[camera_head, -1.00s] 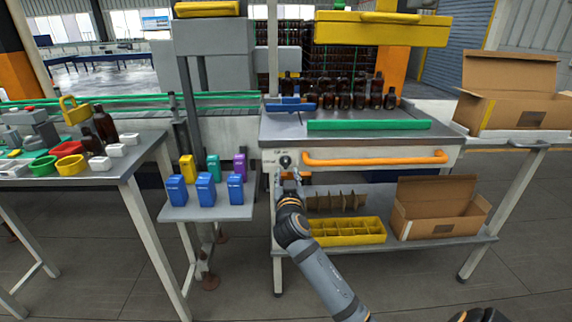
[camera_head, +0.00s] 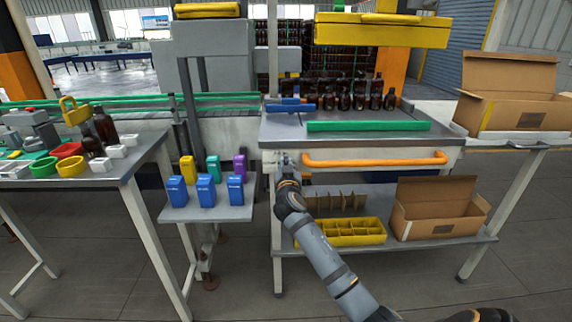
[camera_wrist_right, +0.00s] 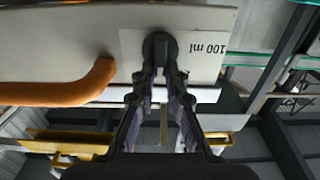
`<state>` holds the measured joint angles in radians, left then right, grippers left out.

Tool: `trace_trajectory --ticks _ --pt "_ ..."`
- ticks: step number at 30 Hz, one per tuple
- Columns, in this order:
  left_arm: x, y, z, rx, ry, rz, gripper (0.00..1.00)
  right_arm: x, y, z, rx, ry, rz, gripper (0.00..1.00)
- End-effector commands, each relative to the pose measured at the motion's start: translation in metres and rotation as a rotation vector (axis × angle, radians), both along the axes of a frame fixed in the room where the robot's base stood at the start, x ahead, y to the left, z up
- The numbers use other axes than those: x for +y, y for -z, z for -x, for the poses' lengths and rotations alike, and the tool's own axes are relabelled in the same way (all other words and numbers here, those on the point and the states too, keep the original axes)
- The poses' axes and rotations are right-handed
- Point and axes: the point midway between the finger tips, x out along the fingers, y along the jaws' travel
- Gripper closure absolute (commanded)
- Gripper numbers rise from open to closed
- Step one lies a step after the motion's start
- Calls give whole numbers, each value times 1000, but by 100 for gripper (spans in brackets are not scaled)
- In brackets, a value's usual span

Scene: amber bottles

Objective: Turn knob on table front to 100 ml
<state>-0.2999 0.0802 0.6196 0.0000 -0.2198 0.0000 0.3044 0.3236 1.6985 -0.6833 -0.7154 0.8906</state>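The dark round knob (camera_wrist_right: 160,45) is on a pale plate on the table front, with its raised grip upright in the right wrist view. The printed "100 ml" label (camera_wrist_right: 208,49) is beside it, upside down in that view. My right gripper (camera_head: 287,162) is at the knob and hides it in the head view. In the right wrist view the two fingertips (camera_wrist_right: 160,70) are on either side of the knob's grip, close to it. Whether they press on it is unclear. My left gripper is not in view.
An orange handle bar (camera_head: 375,160) runs along the table front just right of the knob. Below are a yellow divided tray (camera_head: 345,240) and an open cardboard box (camera_head: 440,230). Blue boxes (camera_head: 206,190) stand on a small shelf to the left.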

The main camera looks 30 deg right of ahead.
Motion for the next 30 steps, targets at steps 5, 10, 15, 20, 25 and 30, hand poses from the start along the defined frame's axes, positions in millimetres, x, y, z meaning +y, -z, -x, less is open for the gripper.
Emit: trace_trajectory --ticks 5,10,15,20,25,30 --pt "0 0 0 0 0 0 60 0 0 0 0 0 0 100" --pt "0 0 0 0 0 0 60 0 0 0 5 0 8 100" --pt "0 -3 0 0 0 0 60 1 0 -1 31 0 51 100" --pt "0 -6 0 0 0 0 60 3 -1 -2 83 0 133 100" --pt "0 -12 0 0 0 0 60 5 0 -3 162 0 261 100" --pt "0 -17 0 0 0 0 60 8 1 -4 246 0 399 100"
